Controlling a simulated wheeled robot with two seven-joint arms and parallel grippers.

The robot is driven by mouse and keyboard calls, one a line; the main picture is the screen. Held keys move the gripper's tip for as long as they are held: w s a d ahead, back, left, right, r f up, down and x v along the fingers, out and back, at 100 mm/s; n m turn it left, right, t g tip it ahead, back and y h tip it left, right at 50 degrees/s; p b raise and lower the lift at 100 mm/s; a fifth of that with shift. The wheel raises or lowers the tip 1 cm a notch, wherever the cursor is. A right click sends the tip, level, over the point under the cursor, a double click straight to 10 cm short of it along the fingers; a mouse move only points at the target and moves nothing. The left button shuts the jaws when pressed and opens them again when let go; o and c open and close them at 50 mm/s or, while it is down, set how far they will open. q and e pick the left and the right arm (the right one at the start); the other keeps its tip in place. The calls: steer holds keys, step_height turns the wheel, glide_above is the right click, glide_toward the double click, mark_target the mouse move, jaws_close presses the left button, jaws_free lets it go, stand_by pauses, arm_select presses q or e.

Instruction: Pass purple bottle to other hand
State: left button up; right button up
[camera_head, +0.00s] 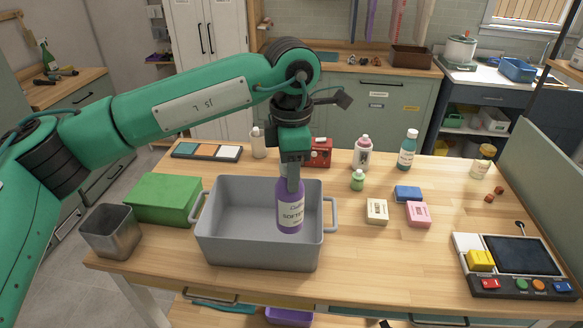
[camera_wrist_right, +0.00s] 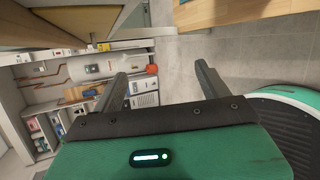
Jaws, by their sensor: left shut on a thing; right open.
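The purple bottle (camera_head: 290,211) has a white label and hangs roughly upright over the grey tub (camera_head: 216,252). My left gripper (camera_head: 292,178) comes down from above and is shut on the bottle's upper part, hiding its cap. Whether the bottle's base touches the tub's floor I cannot tell. My right gripper (camera_wrist_right: 163,85) shows only in the right wrist view. Its two fingers are apart with nothing between them, away from the bottle.
A green box (camera_head: 160,199) and a metal bin (camera_head: 108,232) stand left of the tub. Several bottles, including a teal one (camera_head: 408,150), stand behind right. A control panel (camera_head: 520,262) is at the right. The table front between tub and panel is clear.

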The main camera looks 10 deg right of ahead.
arm_select(q)
steer(key=shift+w, duration=0.15)
arm_select(e)
steer(key=s+d+f+m+h, duration=0.2)
steer(key=d+f+m+h, duration=0.2)
steer(key=d+f+m, duration=0.35)
steer(key=s+d+f+m+h, duration=0.3)
steer(key=d+f+m+h, duration=0.1)
steer(key=f+m, duration=0.6)
steer(key=s+f+m+g+h, duration=0.1)
steer(key=s+f+m, duration=0.3)
steer(key=s, duration=0.5)
steer(key=s+f+m+g+h, duration=0.1)
steer(key=s+f+m+g, duration=0.2)
steer(key=s, duration=0.7)
steer(key=s+a+f+m+g, duration=0.1)
steer(key=s+f+m, duration=0.4)
steer(key=s, duration=0.5)
step_height(320, 180, down, 2)
steer(key=shift+f+g+h, duration=0.25)
steer(key=shift+g+h, duration=0.15)
steer(key=shift+g, duration=0.2)
